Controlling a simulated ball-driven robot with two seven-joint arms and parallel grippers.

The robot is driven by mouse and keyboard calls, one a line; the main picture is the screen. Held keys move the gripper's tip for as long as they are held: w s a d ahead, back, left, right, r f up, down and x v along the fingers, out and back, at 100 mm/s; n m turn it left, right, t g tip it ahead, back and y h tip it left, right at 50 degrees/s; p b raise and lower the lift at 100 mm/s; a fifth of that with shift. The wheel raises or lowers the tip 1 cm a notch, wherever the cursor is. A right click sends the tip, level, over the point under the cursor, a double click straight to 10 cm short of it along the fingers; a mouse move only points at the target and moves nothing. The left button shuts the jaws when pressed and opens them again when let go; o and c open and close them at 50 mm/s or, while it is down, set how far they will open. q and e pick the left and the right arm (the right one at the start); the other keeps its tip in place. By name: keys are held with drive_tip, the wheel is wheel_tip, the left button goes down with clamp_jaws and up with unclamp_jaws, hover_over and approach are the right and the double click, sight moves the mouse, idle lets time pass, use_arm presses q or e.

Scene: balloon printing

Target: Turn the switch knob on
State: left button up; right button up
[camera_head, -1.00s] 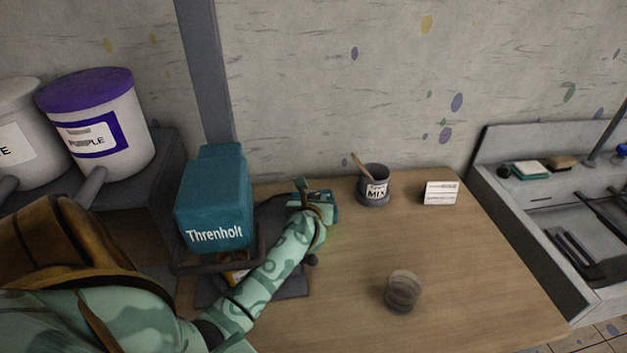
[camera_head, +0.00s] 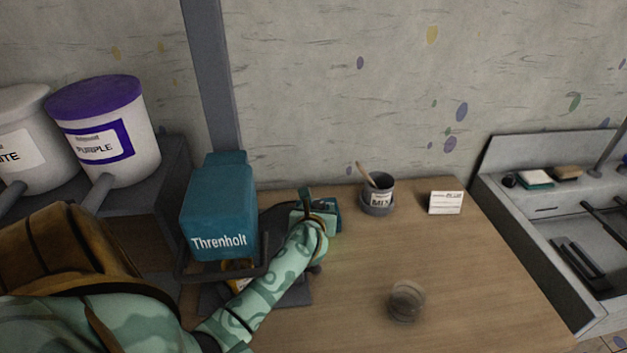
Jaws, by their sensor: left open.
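My left gripper (camera_head: 317,206) is open at the far end of my green patterned arm, low over the wooden table, just right of the teal Threnholt machine (camera_head: 220,208). A small blue part (camera_head: 331,209) shows at the gripper's far right side; I cannot tell whether it is a switch box or part of the gripper. I cannot make out the switch knob; the gripper and forearm cover the area beside the machine. My right gripper is not in view.
On the table (camera_head: 370,255) stand a MIX cup (camera_head: 381,190) with a stick, a white card (camera_head: 446,203) and a clear glass (camera_head: 406,301). Purple (camera_head: 100,125) and white (camera_head: 25,140) paint buckets stand left. The table's middle is clear.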

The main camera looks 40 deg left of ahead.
use_arm(q)
drive_tip(key=s+d, duration=0.2)
drive_tip(key=s, duration=0.1)
drive_tip(key=s+d, duration=0.3)
drive_tip(key=s, duration=0.1)
drive_tip(key=s+d, duration=0.3)
drive_tip(key=s, duration=0.1)
drive_tip(key=shift+s+r+p, duration=0.15)
drive_tip(key=shift+r+p, duration=0.15)
drive_tip(key=shift+r, duration=0.1)
